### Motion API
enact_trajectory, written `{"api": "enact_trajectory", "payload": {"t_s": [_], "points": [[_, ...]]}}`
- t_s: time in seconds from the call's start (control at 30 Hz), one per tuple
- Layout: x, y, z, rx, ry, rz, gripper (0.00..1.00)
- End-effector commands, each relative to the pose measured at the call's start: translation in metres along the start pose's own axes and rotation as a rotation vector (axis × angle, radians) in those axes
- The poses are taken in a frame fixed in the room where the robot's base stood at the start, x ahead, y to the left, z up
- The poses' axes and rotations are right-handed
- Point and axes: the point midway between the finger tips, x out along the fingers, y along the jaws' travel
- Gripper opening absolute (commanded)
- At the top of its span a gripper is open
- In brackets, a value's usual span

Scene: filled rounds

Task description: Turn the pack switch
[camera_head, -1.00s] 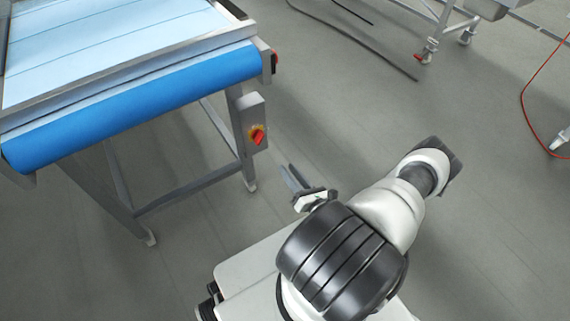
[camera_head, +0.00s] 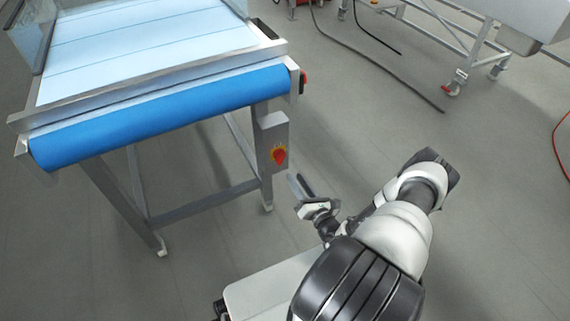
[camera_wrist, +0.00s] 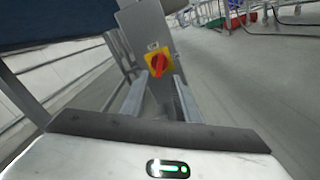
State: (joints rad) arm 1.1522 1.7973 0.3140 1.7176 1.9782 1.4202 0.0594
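The pack switch (camera_head: 279,156) is a red rotary knob on a yellow plate, on a grey box (camera_head: 272,132) fixed to the conveyor's leg. In the wrist view the red knob (camera_wrist: 158,65) shows near the middle, tilted on its yellow plate, beyond the fingertips. My gripper (camera_head: 299,183) is just below and right of the switch in the head view, apart from it. In the wrist view my gripper (camera_wrist: 158,85) is open, its two fingers spread with nothing between them, pointing toward the switch box.
The conveyor (camera_head: 160,118) with a blue roller end stands at left on metal legs. A red button (camera_head: 303,82) sits on its corner. A wheeled metal frame (camera_head: 455,50) and dark cables (camera_head: 385,65) are at the back.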

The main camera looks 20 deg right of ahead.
Motion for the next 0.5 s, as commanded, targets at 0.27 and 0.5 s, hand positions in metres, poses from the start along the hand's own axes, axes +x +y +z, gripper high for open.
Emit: {"api": "enact_trajectory", "payload": {"t_s": [0.27, 0.5], "points": [[0.061, -0.001, -0.002, -0.002, 0.000, 0.003, 0.29], [0.092, 0.000, -0.001, -0.001, 0.000, 0.001, 0.29]]}}
